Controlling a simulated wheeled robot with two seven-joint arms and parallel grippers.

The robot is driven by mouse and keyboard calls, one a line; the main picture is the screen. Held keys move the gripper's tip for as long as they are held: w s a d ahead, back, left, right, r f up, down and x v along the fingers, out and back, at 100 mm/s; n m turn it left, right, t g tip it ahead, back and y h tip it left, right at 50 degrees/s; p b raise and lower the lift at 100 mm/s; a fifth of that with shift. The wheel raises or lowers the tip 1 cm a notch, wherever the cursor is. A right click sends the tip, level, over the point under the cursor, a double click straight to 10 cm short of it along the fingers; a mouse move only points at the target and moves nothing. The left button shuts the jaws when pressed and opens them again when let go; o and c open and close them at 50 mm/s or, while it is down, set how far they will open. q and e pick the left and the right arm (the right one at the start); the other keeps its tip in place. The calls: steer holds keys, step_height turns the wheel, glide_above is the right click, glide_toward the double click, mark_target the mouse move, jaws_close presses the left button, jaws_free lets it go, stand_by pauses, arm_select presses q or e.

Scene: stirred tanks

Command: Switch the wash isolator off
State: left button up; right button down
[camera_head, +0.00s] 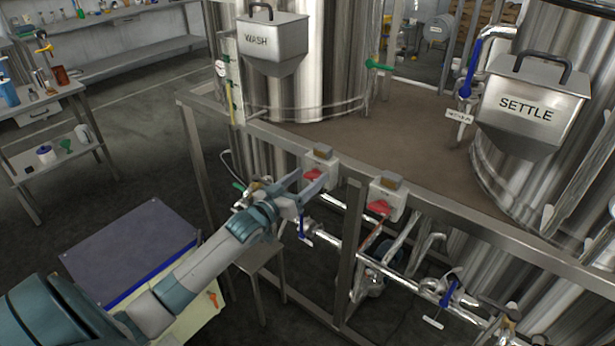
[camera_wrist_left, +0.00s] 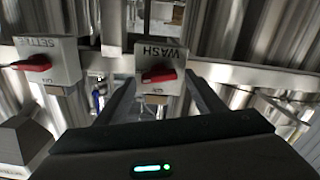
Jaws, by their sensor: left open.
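The wash isolator is a pale box (camera_wrist_left: 150,60) with a red rotary handle (camera_wrist_left: 158,75), on the frame rail. The left wrist view shows its WASH label upside down and the handle lying nearly crosswise, slightly tilted. In the head view the isolator (camera_head: 322,160) sits below the wash tank, its handle partly hidden by my left gripper (camera_head: 311,183). That gripper is open, its fingers pointing at the isolator on either side of the handle in the left wrist view. Contact with the handle cannot be told. My right gripper is not in view.
A matching settle isolator (camera_head: 388,197) with a red handle stands to the right on the same rail; it also shows in the left wrist view (camera_wrist_left: 45,63). Pipes with a blue-handled valve (camera_head: 304,228) run below. A small stool (camera_head: 260,258) stands under my left forearm.

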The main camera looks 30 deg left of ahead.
arm_select(q)
steer(key=shift+w, duration=0.2)
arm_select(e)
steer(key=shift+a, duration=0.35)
arm_select(q)
steer(key=c, duration=1)
steer(key=shift+d+m+p, duration=0.1)
steer(key=shift+m+p, duration=0.2)
steer(key=shift+m, duration=0.7)
steer(key=shift+c, duration=0.2)
steer(key=shift+m, duration=0.6)
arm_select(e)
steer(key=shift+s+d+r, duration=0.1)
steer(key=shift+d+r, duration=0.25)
arm_select(q)
steer(key=o, duration=1)
steer(key=shift+o, duration=0.2)
steer(key=shift+s, duration=0.2)
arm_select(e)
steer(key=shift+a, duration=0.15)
